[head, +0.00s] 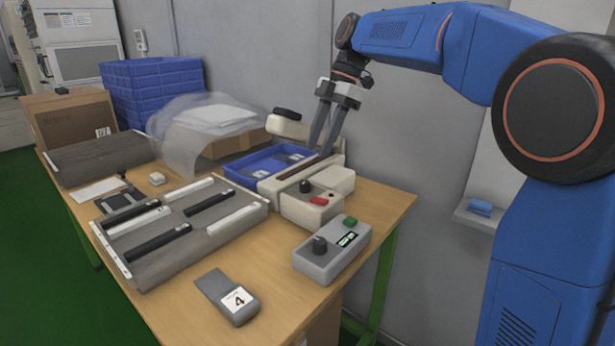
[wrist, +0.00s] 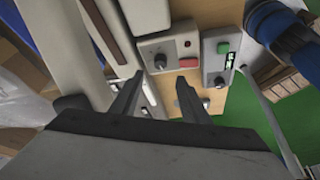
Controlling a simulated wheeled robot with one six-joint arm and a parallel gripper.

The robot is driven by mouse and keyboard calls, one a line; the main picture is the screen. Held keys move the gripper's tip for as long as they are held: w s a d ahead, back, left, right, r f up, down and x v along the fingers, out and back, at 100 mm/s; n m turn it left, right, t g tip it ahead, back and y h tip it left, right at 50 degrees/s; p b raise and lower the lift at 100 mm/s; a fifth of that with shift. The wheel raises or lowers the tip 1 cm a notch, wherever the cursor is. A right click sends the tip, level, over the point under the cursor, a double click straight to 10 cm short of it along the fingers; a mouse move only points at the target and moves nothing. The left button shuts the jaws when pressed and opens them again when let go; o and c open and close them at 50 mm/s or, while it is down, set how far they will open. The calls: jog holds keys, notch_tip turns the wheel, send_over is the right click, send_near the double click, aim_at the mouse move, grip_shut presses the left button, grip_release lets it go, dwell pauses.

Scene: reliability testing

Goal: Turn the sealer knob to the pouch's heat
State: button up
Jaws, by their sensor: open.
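The cream heat sealer (head: 272,188) stands at the right of the table, with a black knob (head: 306,186) and a red button (head: 319,201) on its front box. The knob also shows in the wrist view (wrist: 160,62), just beyond my fingertips. The knob's setting is too small to read.
A grey control box (head: 318,264) with its own black knob, green button and display stands beside the sealer. A blue tray (head: 238,173) lies behind the sealer. A slotted grey rack (head: 160,262) fills the table's middle. Bare table lies around the pouch.

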aim_at(305, 182)
jog(key=x, duration=0.9)
jog(key=shift+a+f, duration=0.15)
jog(key=shift+f, duration=0.05)
jog(key=shift+c, duration=0.4)
jog(key=c, duration=1)
